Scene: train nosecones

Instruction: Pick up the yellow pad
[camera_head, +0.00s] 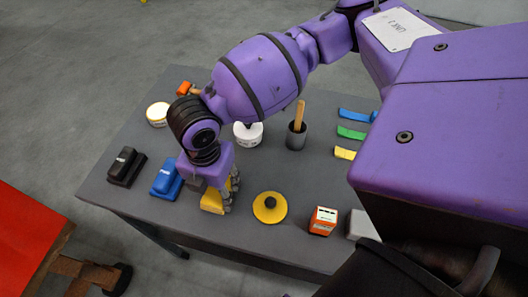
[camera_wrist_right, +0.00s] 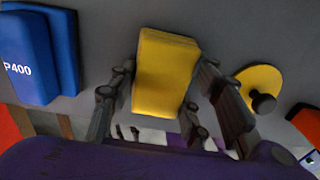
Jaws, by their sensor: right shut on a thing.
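The yellow pad (camera_head: 211,202) is a small block near the front edge of the grey table. My right gripper (camera_head: 225,192) reaches down over it and is shut on it. In the right wrist view the yellow pad (camera_wrist_right: 165,72) stands between the two dark fingers of the right gripper (camera_wrist_right: 158,105), one finger on each side. I cannot tell whether the pad still touches the table. The purple wrist hides part of the pad in the head view. My left gripper is not in view.
A blue P400 block (camera_head: 166,180) and a black block (camera_head: 126,167) stand to the left. A round yellow disc with a dark knob (camera_head: 270,207) and an orange box (camera_head: 323,221) lie to the right. Behind are a white tub (camera_head: 248,135) and a dark cup (camera_head: 296,138).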

